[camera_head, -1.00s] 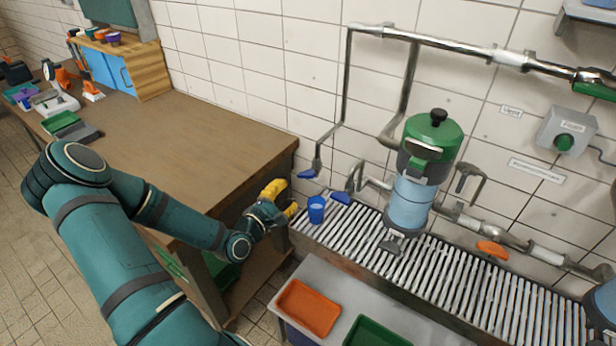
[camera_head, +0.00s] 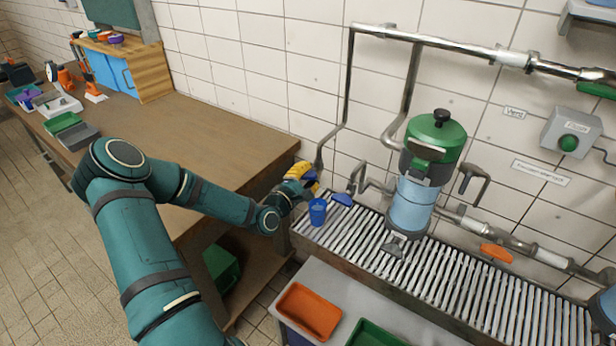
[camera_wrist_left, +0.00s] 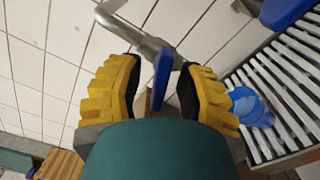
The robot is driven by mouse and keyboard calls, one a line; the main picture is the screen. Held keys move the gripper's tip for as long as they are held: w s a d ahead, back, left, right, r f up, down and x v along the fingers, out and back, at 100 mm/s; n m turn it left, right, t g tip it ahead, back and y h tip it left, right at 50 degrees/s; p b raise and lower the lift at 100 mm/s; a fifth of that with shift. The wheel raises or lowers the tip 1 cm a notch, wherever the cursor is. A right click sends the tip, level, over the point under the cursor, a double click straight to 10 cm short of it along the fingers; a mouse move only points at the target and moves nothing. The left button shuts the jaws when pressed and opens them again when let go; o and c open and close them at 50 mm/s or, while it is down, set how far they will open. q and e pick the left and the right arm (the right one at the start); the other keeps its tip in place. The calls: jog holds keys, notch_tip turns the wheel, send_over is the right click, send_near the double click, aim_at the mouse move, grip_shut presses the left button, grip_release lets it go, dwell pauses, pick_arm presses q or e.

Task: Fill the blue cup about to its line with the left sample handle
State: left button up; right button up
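The blue cup (camera_head: 317,212) stands upright on the slatted drain grate, below and just right of my left gripper. It also shows in the left wrist view (camera_wrist_left: 250,107); I cannot tell its water level. My left gripper (camera_head: 304,178), with yellow fingers, is at the left tap at the grate's left end. In the left wrist view the blue left sample handle (camera_wrist_left: 161,78) stands between the spread fingers, with gaps on both sides. In the head view the gripper mostly hides this handle. My right gripper is not in view.
A second blue handle (camera_head: 342,199) sits just right of the cup. A green-topped pump unit (camera_head: 412,190) stands farther right on the grate (camera_head: 450,285). Orange (camera_head: 309,311) and green (camera_head: 375,334) trays lie in front. A wooden bench (camera_head: 220,140) is at left.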

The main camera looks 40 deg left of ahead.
pick_arm(q)
grip_shut()
jog(key=m, duration=0.5)
jog(key=shift+m+b, duration=0.3)
jog(key=shift+b, duration=0.1)
jog(key=shift+o, duration=1.2)
grip_release()
jog(key=s+d, duration=0.1)
jog(key=s, duration=1.1)
jog(key=shift+d, duration=0.15)
